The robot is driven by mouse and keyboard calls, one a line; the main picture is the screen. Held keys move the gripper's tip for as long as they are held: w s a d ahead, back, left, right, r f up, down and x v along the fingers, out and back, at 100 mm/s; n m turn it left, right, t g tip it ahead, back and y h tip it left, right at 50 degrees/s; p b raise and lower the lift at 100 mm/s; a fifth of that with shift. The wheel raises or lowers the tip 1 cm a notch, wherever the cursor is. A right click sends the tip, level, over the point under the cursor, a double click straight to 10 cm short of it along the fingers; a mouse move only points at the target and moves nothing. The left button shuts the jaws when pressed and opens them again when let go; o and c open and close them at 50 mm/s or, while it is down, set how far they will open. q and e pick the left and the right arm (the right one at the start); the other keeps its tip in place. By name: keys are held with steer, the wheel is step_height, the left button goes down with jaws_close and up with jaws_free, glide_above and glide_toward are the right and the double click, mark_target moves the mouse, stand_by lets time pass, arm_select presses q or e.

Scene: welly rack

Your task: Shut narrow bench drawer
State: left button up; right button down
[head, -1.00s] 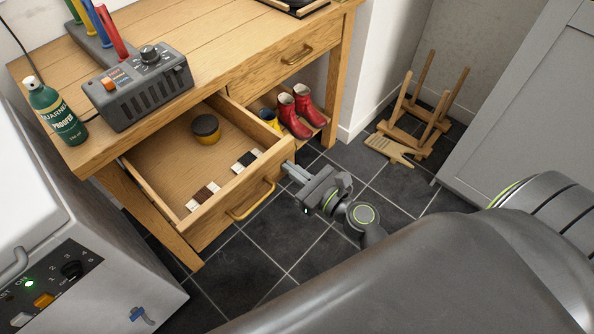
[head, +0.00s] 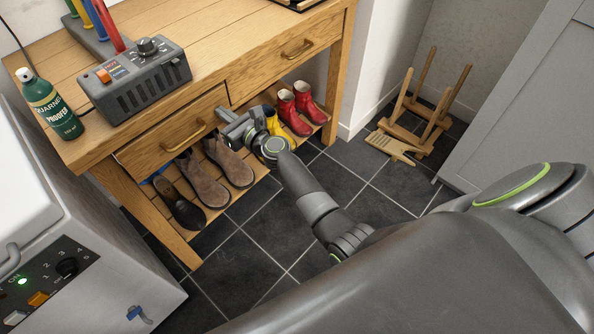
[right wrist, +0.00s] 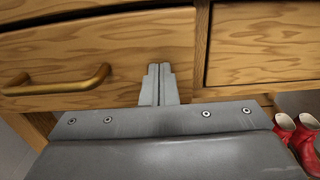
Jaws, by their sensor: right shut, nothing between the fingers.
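The narrow bench drawer (head: 172,136) is the left one under the wooden bench top. Its front looks flush, or nearly so, with the bench frame, and its inside is hidden. Its brass handle (head: 183,137) faces the floor side; it also shows in the right wrist view (right wrist: 57,86). My right gripper (head: 222,113) is shut and empty, with its fingertips at the right end of the drawer front. In the right wrist view the closed fingers (right wrist: 160,72) point at the drawer front, right of the handle, and seem to touch it. My left gripper is not in view.
The wider drawer (head: 284,66) beside it is closed. Brown boots (head: 203,180), yellow boots (head: 272,122) and red boots (head: 294,110) stand on the low rack under the bench. A grey-white machine (head: 75,260) stands at left. Tiled floor (head: 250,240) is clear in front.

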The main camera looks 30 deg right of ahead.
steer(key=b+x, duration=0.1)
steer(key=x, duration=0.2)
steer(key=shift+w+a+f, duration=0.1)
steer(key=shift+w, duration=0.25)
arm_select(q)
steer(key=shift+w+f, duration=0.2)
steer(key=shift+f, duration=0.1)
arm_select(e)
steer(key=shift+r, duration=0.35)
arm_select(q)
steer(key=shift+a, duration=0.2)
arm_select(e)
steer(key=shift+r, duration=0.1)
steer(key=shift+a, duration=0.1)
